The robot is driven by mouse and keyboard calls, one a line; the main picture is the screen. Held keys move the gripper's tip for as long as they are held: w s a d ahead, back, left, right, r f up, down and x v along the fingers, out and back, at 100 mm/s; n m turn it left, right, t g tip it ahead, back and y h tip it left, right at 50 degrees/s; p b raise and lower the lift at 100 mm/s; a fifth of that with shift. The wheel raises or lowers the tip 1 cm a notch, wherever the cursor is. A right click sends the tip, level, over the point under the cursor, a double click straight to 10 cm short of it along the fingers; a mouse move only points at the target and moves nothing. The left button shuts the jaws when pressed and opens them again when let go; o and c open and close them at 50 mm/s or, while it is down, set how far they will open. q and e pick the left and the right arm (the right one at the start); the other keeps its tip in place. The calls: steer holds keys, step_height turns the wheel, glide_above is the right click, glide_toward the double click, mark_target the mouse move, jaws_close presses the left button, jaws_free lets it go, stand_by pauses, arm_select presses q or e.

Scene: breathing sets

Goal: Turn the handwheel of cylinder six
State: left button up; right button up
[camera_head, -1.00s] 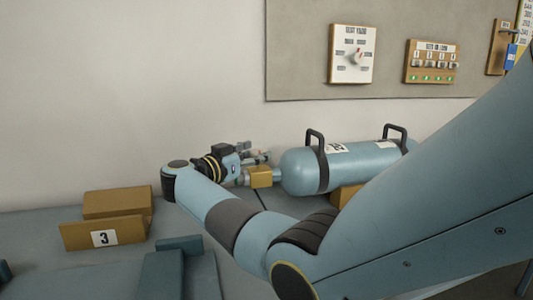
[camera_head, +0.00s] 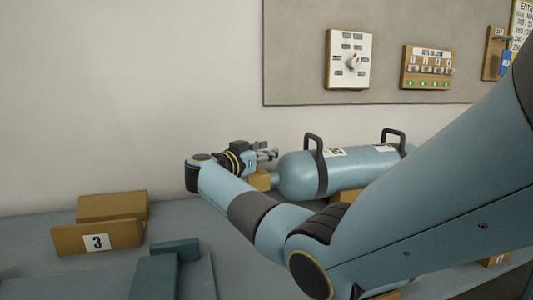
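A light blue cylinder (camera_head: 298,178) lies on its side on the bench, with two dark carrying handles and white labels too small to read, so I cannot confirm it is cylinder six. A brass-coloured valve block (camera_head: 261,180) is at its left end, partly hidden behind my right arm. My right gripper (camera_head: 268,154) is just above and beside the valve block, its fingers pointing right toward the cylinder's end. I cannot make out the handwheel, nor whether the fingers are apart or closed on it. My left gripper is out of view.
A brown cradle marked 3 (camera_head: 97,239) stands empty at the left. Blue-green blocks (camera_head: 155,275) are at the front left. A grey wall board holds a dial panel (camera_head: 348,60) and a panel with several switches (camera_head: 428,67). My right arm covers the bench at the lower right.

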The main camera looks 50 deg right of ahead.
steer(key=shift+f, duration=0.1)
jaws_close()
steer(key=shift+a+f, duration=0.1)
stand_by(0.4)
steer(key=w+a+n+t+y, duration=0.1)
steer(key=n+t+y, duration=0.4)
steer(key=y, duration=0.1)
steer(key=w+a+n+t+y, duration=0.1)
steer(key=n+t+y, duration=0.4)
steer(key=n, duration=0.1)
steer(key=w+a+n+t+y, duration=0.1)
steer(key=n+t+y, duration=0.4)
steer(key=t+y, duration=0.1)
steer(key=shift+w+a+r+n+y+p, duration=0.2)
steer(key=shift+w+r+n+y+p, duration=0.1)
steer(key=shift+w+r, duration=0.1)
stand_by(0.4)
